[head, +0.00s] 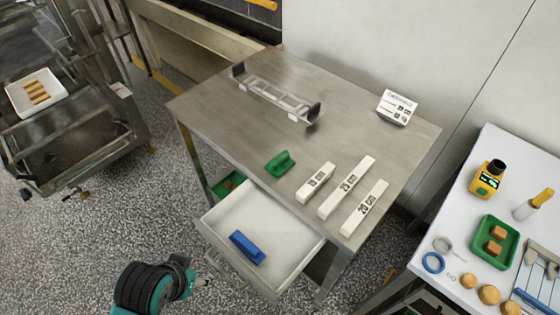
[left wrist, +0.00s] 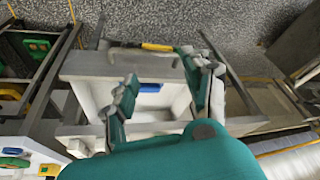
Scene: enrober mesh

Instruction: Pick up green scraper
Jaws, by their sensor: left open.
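The green scraper (head: 280,163) lies on the steel table (head: 215,120), near its front edge and just behind the open drawer. My left gripper (left wrist: 164,95) is open in the left wrist view, with its two fingers apart and nothing between them that I can see held. In the head view my left arm is at the bottom left, in front of the drawer and lower in the picture than the scraper. I cannot make out the scraper in the left wrist view. My right gripper is not in view.
The white drawer (head: 220,217) stands open with a blue scraper (head: 245,248) inside; this blue piece also shows in the left wrist view (left wrist: 150,87). White labelled bars (head: 346,187) lie right of the green scraper. A metal rack (head: 275,95) and a sign (head: 397,107) stand farther back.

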